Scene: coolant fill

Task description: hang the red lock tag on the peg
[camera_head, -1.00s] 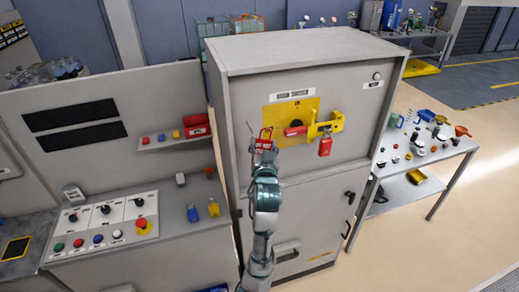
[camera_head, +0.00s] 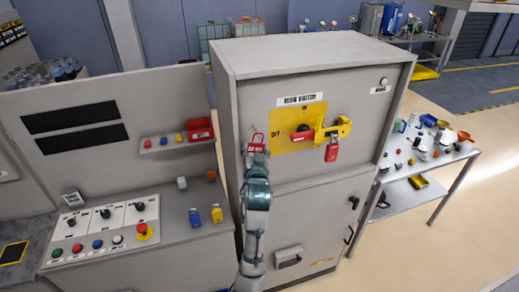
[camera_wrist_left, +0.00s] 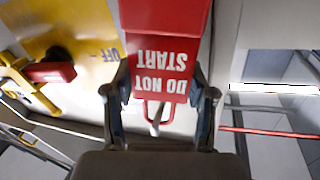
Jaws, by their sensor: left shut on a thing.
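My left gripper (camera_head: 256,151) is shut on the red lock tag (camera_head: 258,139) in front of the grey cabinet door, left of the yellow switch plate. In the left wrist view the tag (camera_wrist_left: 165,50) sits between the two fingers, its white "DO NOT START" lettering upside down. Its red loop shows below the lettering. A pale rod, apparently the peg (camera_wrist_left: 157,122), shows at the loop. I cannot tell whether it passes through. In the head view the peg is hidden or too small to make out. My right gripper is not in view.
A red switch handle (camera_head: 302,136), a yellow hasp (camera_head: 338,130) and a hanging red padlock (camera_head: 331,153) are right of the tag. A control desk with a small shelf (camera_head: 175,147) stands left. A cluttered side table (camera_head: 450,165) stands right.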

